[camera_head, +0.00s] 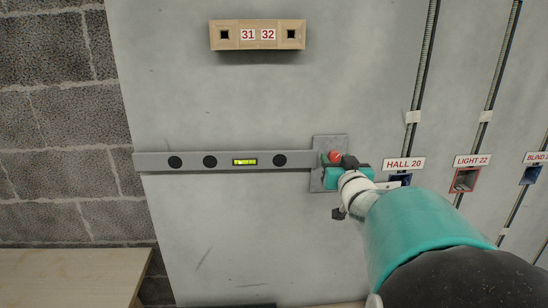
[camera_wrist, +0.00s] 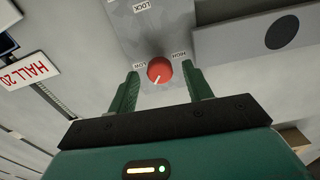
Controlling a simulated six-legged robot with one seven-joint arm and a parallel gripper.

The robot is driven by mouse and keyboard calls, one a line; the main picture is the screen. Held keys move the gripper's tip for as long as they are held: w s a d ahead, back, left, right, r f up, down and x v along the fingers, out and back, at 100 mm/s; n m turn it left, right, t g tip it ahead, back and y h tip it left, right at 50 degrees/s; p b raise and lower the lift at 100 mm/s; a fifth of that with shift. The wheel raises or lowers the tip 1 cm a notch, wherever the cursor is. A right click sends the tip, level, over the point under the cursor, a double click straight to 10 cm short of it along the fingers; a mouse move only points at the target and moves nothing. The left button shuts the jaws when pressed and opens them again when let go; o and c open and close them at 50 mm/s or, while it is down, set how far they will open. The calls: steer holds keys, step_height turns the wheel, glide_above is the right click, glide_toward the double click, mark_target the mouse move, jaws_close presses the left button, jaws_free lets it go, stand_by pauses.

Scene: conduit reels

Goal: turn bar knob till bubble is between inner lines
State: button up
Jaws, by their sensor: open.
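A long grey level bar (camera_head: 220,161) is fixed on the pale wall panel and looks close to level. Its yellow-green vial (camera_head: 245,161) is too small to tell where the bubble stands against the lines. The red bar knob (camera_head: 335,156) is on a metal plate at the bar's right end. In the wrist view, the knob (camera_wrist: 159,70) has a white pointer line and LOW, HIGH and LOCK labels around it. My gripper (camera_wrist: 160,80) is open, its two green fingers on either side of the knob, with gaps visible. My arm hides part of the plate in the head view.
A wooden block marked 31 and 32 (camera_head: 258,34) is above the bar. The HALL 20 label (camera_head: 404,164) and LIGHT 22 label (camera_head: 472,160) sit right of the knob, with boxes and conduits. A table edge (camera_head: 75,275) is at lower left.

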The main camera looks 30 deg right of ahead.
steer(key=shift+w+d, duration=0.15)
steer(key=shift+w, duration=0.15)
steer(key=c, duration=1)
steer(key=shift+o, duration=0.2)
steer(key=shift+n, duration=1.8)
steer(key=o, duration=1)
steer(key=shift+c, duration=0.2)
steer(key=v, duration=1.3)
steer(key=shift+s, duration=0.35)
